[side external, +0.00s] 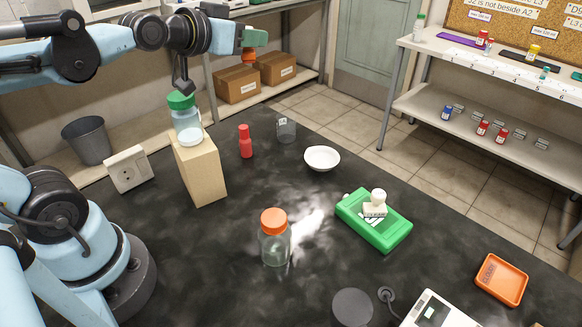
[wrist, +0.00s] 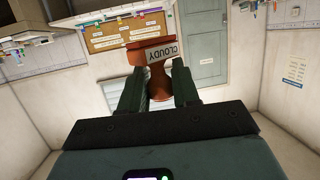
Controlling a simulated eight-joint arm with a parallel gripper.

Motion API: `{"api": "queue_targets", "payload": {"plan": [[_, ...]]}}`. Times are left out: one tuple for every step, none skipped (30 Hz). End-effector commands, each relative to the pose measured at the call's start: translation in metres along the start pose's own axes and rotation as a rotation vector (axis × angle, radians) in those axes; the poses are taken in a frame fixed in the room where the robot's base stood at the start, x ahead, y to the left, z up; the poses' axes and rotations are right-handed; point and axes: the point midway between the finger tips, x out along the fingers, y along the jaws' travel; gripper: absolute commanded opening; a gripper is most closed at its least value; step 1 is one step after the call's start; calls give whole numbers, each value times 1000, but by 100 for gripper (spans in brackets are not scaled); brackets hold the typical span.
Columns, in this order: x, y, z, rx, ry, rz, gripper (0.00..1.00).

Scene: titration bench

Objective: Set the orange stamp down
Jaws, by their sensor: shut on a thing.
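The orange stamp (wrist: 147,55) is upright between the fingers of my gripper (wrist: 158,88) in the wrist view, with a white label reading CLOUDY on its head. My gripper is shut on it. In the side external view my gripper (side external: 254,40) is high at the back of the bench, pointing right, and a small orange part of the stamp (side external: 249,55) shows below the green fingers. The stamp is in the air, clear of the bench. An orange tray (side external: 501,279) with unclear lettering lies at the bench's right front.
A red bottle (side external: 245,142), a beaker (side external: 286,130), a white dish (side external: 322,158), an orange-lidded jar (side external: 275,245) and a green case (side external: 378,228) bearing a white stamp (side external: 375,204) stand on the dark bench (side external: 190,255).

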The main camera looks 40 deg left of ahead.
Motion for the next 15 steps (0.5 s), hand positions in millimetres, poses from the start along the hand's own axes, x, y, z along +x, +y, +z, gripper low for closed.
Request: {"api": "queue_targets", "payload": {"plan": [[6,-13,-14,-10,0,-28,0],[9,-19,-20,-13,0,-41,0],[14,-26,-24,-18,0,-55,0],[18,-32,-26,-21,0,-64,0],[23,-38,-28,-24,0,-74,0],[29,-44,-27,-27,0,-83,0],[34,-50,-26,-29,0,-89,0],[38,-54,-24,-31,0,-93,0],[45,-61,-20,-33,0,-98,0],[50,-65,-16,-33,0,-99,0],[55,-69,-12,-33,0,-100,0],[61,-74,-5,-34,0,-97,0],[66,-77,0,-32,0,-95,0],[70,-80,5,-32,0,-90,0],[75,-83,12,-29,0,-82,0]]}}
